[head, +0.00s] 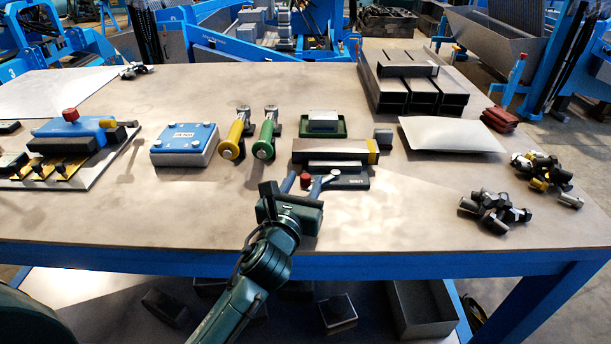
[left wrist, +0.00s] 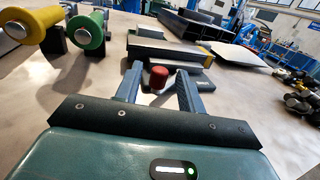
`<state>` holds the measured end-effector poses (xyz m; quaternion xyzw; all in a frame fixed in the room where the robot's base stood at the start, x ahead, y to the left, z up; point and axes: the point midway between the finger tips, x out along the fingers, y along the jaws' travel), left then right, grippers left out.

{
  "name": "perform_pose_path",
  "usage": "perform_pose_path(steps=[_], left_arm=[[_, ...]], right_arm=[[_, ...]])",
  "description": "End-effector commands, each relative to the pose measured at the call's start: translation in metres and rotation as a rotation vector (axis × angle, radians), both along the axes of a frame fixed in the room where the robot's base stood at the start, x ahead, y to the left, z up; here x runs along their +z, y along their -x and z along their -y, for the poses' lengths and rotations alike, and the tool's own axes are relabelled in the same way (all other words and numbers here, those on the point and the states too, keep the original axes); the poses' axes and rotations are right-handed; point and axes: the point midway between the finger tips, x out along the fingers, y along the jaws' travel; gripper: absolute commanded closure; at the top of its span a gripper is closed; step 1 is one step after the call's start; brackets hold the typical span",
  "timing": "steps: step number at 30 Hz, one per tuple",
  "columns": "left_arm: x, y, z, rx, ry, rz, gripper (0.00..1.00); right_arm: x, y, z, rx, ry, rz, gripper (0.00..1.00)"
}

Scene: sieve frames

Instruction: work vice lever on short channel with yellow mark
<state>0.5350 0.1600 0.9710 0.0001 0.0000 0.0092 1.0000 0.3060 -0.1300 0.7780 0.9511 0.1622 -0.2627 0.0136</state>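The short channel (head: 325,152) is a dark grey bar with a yellow mark (head: 373,150) at its right end. It lies in the dark vice (head: 348,183) near the table's front; the left wrist view also shows the channel (left wrist: 165,50). The vice lever's red knob (head: 305,177) is at the vice's left front. My left gripper (head: 302,184) is open, its fingers on either side of the knob. In the left wrist view the red knob (left wrist: 158,76) stands between the fingers, with a gap on both sides. The lever's shaft is mostly hidden. My right gripper is not in view.
Yellow (head: 232,138) and green (head: 265,138) cylinders stand left of the vice, beside a blue-topped block (head: 184,138). A green tray (head: 322,128) is behind the channel. A pale sheet (head: 452,135) and dark clamps (head: 493,212) lie right. The table's front is mostly clear.

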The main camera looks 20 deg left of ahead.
Motion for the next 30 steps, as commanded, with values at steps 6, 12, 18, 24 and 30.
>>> perform_pose_path(steps=[6,12,18,24,30], left_arm=[[0.0,-0.021,0.0,0.0,0.0,0.0,0.61],[0.0,-0.023,0.0,-0.001,0.001,0.0,0.61],[0.0,-0.023,0.0,0.0,0.0,0.0,0.68],[0.0,-0.023,-0.001,0.0,0.0,0.0,0.84],[0.0,-0.023,-0.001,0.0,0.0,0.0,1.0]], right_arm=[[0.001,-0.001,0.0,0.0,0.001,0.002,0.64],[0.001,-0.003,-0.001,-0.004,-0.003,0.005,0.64],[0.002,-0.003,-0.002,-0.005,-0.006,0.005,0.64],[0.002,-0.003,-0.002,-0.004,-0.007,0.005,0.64],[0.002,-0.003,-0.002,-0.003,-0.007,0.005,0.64]])
